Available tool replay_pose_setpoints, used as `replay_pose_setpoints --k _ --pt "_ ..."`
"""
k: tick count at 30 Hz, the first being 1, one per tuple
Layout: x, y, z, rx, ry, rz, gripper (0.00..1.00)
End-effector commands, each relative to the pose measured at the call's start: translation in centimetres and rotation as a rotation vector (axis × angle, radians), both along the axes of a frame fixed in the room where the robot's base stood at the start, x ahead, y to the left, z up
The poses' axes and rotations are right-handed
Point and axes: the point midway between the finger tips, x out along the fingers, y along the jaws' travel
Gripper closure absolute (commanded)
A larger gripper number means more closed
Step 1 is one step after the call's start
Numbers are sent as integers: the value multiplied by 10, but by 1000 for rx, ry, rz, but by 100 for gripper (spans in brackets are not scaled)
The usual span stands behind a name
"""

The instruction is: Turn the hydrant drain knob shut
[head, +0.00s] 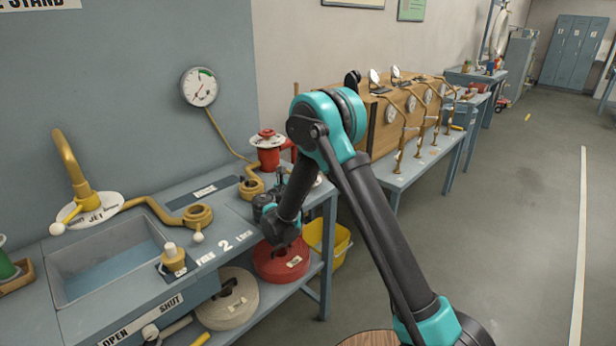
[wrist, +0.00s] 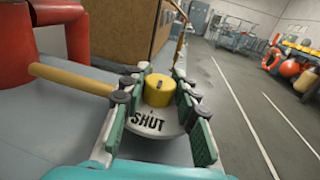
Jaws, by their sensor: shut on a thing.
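The drain knob (wrist: 157,91) is a short yellow cylinder with a dark mark on top, in the middle of the wrist view. It sits over a pale round plate (wrist: 160,124) lettered SHUT on the near side. My gripper (wrist: 158,84) has a finger on each side of the knob and is shut on it. The red hydrant (head: 268,150) stands on the bench in the head view, and its red body also fills the upper left of the wrist view (wrist: 62,15). In the head view my arm hides the knob.
The blue-grey bench (head: 120,215) has a sink basin (head: 110,265) and a brass swan-neck pipe (head: 70,165). A round gauge (head: 199,87) is on the wall. A wooden panel (head: 385,125) with gauges stands behind my arm. Open floor (head: 520,200) lies to the right.

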Motion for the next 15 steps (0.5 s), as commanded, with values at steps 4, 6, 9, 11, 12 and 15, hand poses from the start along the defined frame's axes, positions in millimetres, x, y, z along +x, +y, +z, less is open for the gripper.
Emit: replay_pose_setpoints --k 4,6,9,11,12,15 --pt "0 1 0 0 0 1 100" --pt "0 1 0 0 0 1 100" --pt "1 1 0 0 0 1 70" --pt "1 1 0 0 0 1 63" --pt "0 0 0 0 0 1 58" --pt "0 0 0 0 0 1 49"
